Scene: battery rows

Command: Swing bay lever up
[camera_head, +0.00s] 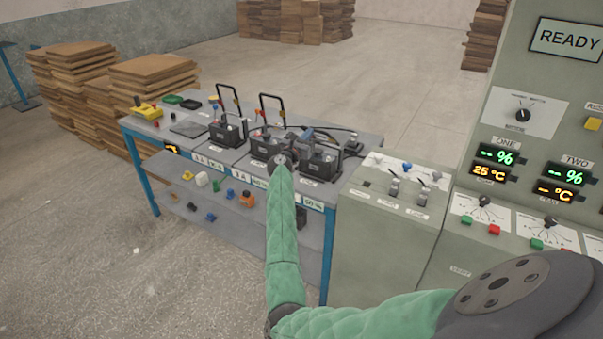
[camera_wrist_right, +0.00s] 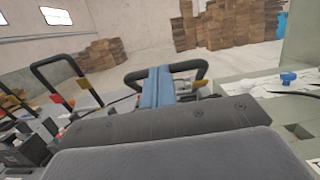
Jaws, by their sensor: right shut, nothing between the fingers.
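My right gripper (camera_head: 305,134) is shut and empty at the third battery bay on the bench; my forearm and wrist hide part of it. In the right wrist view its blue-grey fingers (camera_wrist_right: 158,86) stand in front of the third bay's black loop lever (camera_wrist_right: 187,67). That lever sits lower than its neighbour; I cannot tell whether the fingers touch it. The third bay's black battery (camera_head: 320,163) is right of the gripper. Two other bay levers stand upright, the left one (camera_head: 228,99) and the middle one (camera_head: 271,97). My left gripper is out of view.
A grey-green cabinet (camera_head: 380,235) with small switches adjoins the bench's right end, beside a tall control panel (camera_head: 490,110) reading READY. The bench's lower shelf (camera_head: 225,207) holds small coloured parts. Wooden stacks (camera_head: 150,80) stand behind left. Open floor lies beyond the bench.

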